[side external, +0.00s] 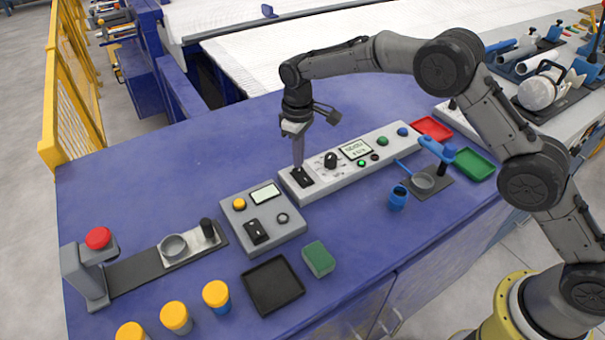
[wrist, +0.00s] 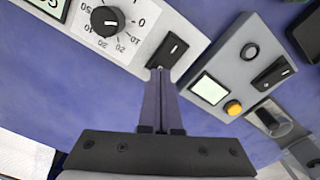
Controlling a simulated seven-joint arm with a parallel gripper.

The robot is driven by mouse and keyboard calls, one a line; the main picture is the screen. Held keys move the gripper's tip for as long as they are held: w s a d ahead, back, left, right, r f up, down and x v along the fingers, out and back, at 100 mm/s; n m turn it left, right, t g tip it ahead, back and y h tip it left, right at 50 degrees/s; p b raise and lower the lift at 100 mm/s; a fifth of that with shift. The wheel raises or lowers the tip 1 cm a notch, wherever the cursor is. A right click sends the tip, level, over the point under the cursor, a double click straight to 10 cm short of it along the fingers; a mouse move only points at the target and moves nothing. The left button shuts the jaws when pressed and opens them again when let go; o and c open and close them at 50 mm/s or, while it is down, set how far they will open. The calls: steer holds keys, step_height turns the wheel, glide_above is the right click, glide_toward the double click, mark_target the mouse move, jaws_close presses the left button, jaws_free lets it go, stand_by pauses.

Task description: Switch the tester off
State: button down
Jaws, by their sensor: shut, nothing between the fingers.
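A long light-grey console (side external: 320,189) stands on the blue bench. It has a black rocker switch (side external: 303,178) at its left end, a black dial (side external: 330,159), a display (side external: 355,149) and a green lamp (side external: 362,163) that looks lit. My gripper (side external: 298,164) points down, shut and empty, with its fingertips at or just above this rocker switch; contact is unclear. In the wrist view the closed fingers (wrist: 160,74) reach the near end of the rocker switch (wrist: 172,48). The dial (wrist: 107,21) shows to its left.
A smaller grey box (side external: 270,229) with a yellow button, display and black switch (side external: 256,231) stands close to the left. A black tray (side external: 272,285), green block (side external: 318,259) and yellow-lidded jars (side external: 216,295) are in front. A blue bottle (side external: 397,198) stands right. The back left bench is clear.

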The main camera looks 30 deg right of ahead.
steer(key=shift+f, duration=1)
stand_by(0.5)
steer(key=shift+r, duration=3.55)
